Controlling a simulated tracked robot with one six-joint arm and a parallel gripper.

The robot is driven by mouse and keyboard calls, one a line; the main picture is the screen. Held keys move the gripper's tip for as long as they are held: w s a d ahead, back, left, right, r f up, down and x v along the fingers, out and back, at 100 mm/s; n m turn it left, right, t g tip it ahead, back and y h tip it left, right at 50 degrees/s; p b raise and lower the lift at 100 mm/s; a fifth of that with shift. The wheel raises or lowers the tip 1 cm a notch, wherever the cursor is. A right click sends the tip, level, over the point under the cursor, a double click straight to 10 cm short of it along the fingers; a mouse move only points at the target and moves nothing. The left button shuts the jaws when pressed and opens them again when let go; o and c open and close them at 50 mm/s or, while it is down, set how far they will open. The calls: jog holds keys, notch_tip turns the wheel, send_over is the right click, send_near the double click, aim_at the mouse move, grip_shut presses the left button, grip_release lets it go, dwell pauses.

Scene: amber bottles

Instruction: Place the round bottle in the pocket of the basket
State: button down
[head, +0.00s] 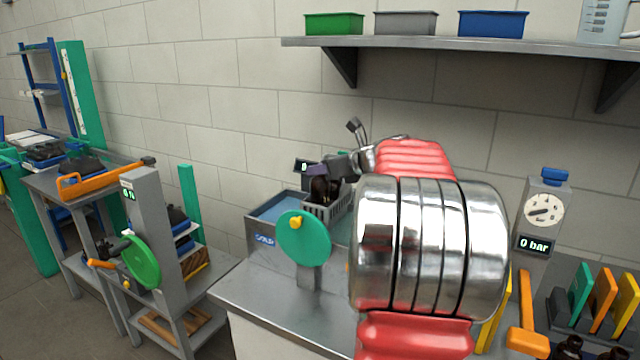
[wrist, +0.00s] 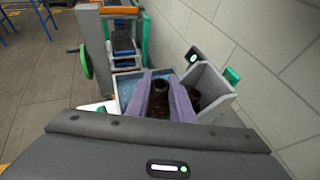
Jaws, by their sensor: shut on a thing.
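A dark amber bottle (wrist: 158,104) sits between the two purple jaws of my gripper (wrist: 161,88) in the wrist view, and the jaws are shut on it. In the head view my gripper (head: 325,172) is above the grey slotted basket (head: 318,211), with a dark bottle (head: 320,190) showing below it. A second dark bottle (wrist: 194,101) stands just right of the jaws in the wrist view. The basket's pockets and the bottle bases are mostly hidden, so I cannot tell whether the held bottle touches the basket.
The basket is at a grey basin marked COLD (head: 263,238) with blue water. A green disc on a stand (head: 303,240) is in front of it. A tiled wall is close behind. A shelf (head: 470,42) with trays hangs above. A pressure gauge (head: 542,212) stands at right.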

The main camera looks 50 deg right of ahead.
aim_at(321, 177)
jog(key=shift+f, duration=1.85)
jog(key=shift+f, duration=0.1)
jog(key=c, duration=1.6)
grip_release()
jog(key=shift+o, duration=0.2)
jog(key=shift+s+r, duration=0.15)
jog(key=shift+r, duration=0.05)
jog(key=v, duration=1.1)
jog(key=shift+s, duration=0.35)
jog(key=shift+a+r, duration=0.1)
